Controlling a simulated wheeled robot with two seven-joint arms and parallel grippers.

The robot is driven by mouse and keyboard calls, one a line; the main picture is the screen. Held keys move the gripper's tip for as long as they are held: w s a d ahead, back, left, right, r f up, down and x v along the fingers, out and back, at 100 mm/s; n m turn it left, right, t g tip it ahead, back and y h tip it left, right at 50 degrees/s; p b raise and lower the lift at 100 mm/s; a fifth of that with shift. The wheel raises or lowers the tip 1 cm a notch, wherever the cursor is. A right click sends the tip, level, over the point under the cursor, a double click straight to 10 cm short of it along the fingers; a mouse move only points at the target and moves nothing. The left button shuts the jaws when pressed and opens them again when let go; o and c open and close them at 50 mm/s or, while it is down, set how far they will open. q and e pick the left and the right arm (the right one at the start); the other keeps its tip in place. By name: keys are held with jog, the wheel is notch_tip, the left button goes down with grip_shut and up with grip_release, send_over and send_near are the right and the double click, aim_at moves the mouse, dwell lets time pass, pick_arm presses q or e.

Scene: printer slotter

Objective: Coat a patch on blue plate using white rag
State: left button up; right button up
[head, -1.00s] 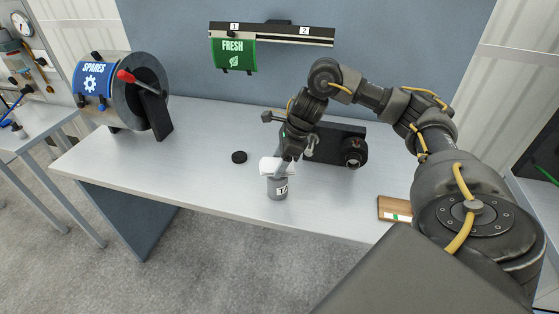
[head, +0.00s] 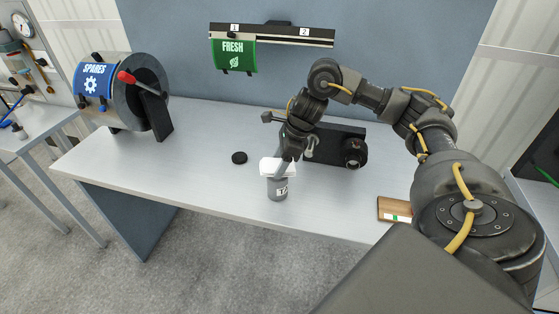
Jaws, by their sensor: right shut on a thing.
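My right gripper (head: 285,158) points down at the front middle of the table and is shut on a white rag (head: 270,166). The rag is at the mouth of a small grey jar (head: 277,189) with a white label, which stands upright. I cannot tell how far the rag reaches into the jar. A blue plate marked SPARES (head: 92,84) is curved on the drum at the left. A green plate marked FRESH (head: 233,55) hangs from the rail at the back. My left gripper is not in view.
A round black lid (head: 239,157) lies left of the jar. A dark machine block (head: 335,146) stands behind my right gripper. A drum with a red-handled lever (head: 140,88) stands at the left. A wooden block (head: 394,208) lies at the right front edge. The table's middle left is clear.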

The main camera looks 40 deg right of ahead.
jog(key=shift+r+p, duration=2.9)
jog(key=shift+r, duration=0.45)
